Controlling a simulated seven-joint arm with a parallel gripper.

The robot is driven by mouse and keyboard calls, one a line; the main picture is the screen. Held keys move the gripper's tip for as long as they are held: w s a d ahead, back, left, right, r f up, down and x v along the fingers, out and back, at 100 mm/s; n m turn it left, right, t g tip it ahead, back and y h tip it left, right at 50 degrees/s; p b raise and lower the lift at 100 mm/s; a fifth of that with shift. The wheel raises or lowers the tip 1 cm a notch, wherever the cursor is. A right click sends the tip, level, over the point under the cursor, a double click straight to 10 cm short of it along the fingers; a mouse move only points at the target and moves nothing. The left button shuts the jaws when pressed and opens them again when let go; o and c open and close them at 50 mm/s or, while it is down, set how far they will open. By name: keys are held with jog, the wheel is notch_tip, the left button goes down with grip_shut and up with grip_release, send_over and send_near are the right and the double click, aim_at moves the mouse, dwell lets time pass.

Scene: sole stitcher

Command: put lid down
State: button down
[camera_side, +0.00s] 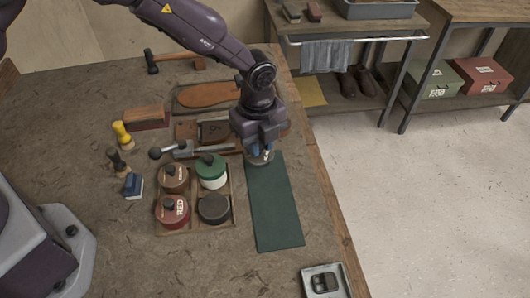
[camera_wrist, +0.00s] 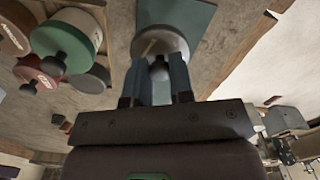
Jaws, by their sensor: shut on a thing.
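My gripper (camera_side: 262,148) is shut on the knob of a round grey lid (camera_side: 260,160), at the far end of a dark green mat (camera_side: 277,215). In the wrist view, the fingers (camera_wrist: 160,66) stand on either side of the knob, and the lid (camera_wrist: 152,40) lies over part of the mat (camera_wrist: 204,12). I cannot tell whether the lid touches the mat. A dark round pot (camera_side: 214,208) without a knob sits in the front right compartment of a wooden tray (camera_side: 232,203), to the left of the mat.
The tray also holds a green-lidded pot (camera_side: 212,172), a brown-lidded pot (camera_side: 173,178) and a red pot (camera_side: 172,212). Tools and brushes lie left of it, leather soles (camera_side: 207,95) behind. A metal tray with a buckle (camera_side: 324,282) is at the front right. Most of the mat is clear.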

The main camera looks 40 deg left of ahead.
aim_at(265, 155)
jog(key=shift+w+d+f, duration=0.2)
jog(key=shift+w+f, duration=0.25)
jog(key=shift+f, duration=0.15)
jog(key=shift+w+d+f, duration=0.1)
jog(key=shift+w+f, duration=0.1)
jog(key=shift+f, duration=1.55)
jog(key=shift+f, duration=0.15)
jog(key=c, duration=1)
grip_release()
notch_tip(265, 155, up, 12)
jog(key=shift+r, duration=0.2)
